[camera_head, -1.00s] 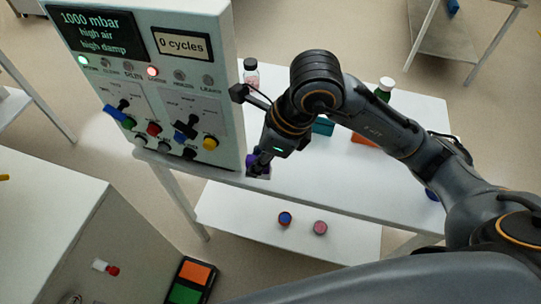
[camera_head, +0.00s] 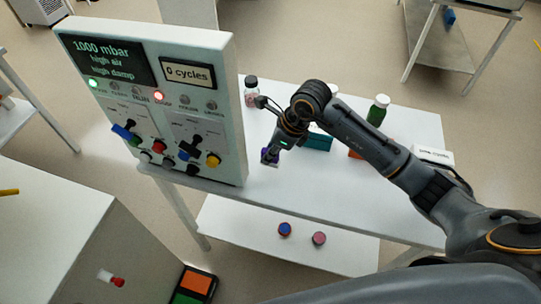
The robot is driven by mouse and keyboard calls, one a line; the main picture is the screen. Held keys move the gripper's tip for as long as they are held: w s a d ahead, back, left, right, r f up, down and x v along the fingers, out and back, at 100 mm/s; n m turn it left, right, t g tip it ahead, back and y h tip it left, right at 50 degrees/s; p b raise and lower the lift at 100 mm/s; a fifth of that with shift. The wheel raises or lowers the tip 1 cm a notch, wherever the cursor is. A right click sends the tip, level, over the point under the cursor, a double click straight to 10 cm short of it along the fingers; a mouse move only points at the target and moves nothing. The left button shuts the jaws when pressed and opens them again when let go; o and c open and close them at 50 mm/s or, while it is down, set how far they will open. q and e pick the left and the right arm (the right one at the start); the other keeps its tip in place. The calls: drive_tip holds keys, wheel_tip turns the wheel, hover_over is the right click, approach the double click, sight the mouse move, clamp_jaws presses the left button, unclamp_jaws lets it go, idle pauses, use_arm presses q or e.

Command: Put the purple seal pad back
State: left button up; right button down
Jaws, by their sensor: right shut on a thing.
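The purple seal pad (camera_head: 268,158) shows as a small dark purple piece at the fingertips of my right gripper (camera_head: 271,153). The right gripper is shut on it, pointing down over the white table just right of the control panel. The fingers hide part of the pad, and I cannot tell whether it touches the table. My left gripper is not in view.
The control panel (camera_head: 150,95) with knobs and levers stands at the table's left end. A clear dark-capped bottle (camera_head: 251,92), a green bottle (camera_head: 378,111) and a teal box (camera_head: 318,142) stand on the white table (camera_head: 330,193). Blue (camera_head: 285,229) and pink (camera_head: 319,238) round items lie on the lower shelf.

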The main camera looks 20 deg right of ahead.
drive_tip(key=f+p, duration=0.1)
drive_tip(key=f, duration=0.2)
drive_tip(key=shift+w+d+p, duration=0.15)
drive_tip(key=shift+w+p, duration=0.05)
drive_tip(key=shift+p, duration=0.15)
drive_tip(key=shift+f, duration=0.4)
drive_tip(key=shift+f, duration=0.2)
drive_tip(key=c, duration=1.2)
unclamp_jaws()
drive_tip(key=shift+r, duration=0.1)
